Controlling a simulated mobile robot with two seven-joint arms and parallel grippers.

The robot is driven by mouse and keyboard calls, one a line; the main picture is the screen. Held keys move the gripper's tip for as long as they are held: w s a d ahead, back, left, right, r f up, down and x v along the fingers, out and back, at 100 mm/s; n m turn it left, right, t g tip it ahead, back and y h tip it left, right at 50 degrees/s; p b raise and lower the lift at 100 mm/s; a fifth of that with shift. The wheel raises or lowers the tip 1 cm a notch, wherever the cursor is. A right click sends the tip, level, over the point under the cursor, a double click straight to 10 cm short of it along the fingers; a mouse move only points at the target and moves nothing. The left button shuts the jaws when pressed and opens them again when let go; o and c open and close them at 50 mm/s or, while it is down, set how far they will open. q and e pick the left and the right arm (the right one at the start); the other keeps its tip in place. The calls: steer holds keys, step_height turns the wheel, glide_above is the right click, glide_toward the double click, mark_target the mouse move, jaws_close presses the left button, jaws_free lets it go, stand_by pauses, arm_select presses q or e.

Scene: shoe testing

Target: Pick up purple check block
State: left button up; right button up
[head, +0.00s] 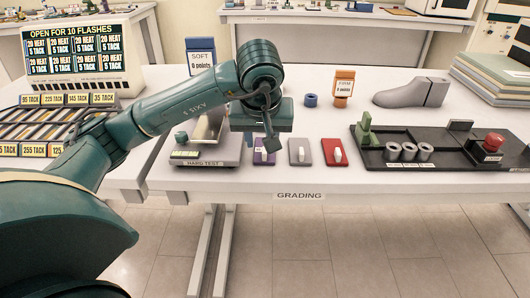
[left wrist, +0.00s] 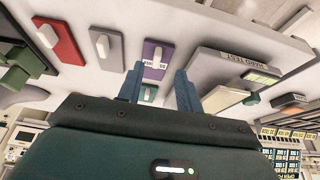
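The purple block lines up with the gap between the fingers. I cannot tell whether they touch it. My right gripper is not in view.
A grey block (head: 299,152) and a red block (head: 334,152) lie to the right of the purple one. The hard test device (head: 206,158) stands close on its left. A black board (head: 435,164) with a green clamp (head: 366,133) lies further right.

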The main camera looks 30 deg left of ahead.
mark_target(264, 151)
arm_select(q)
steer(key=x, duration=0.5)
steer(key=shift+w+f, duration=0.2)
steer(key=shift+w, duration=0.2)
jaws_close()
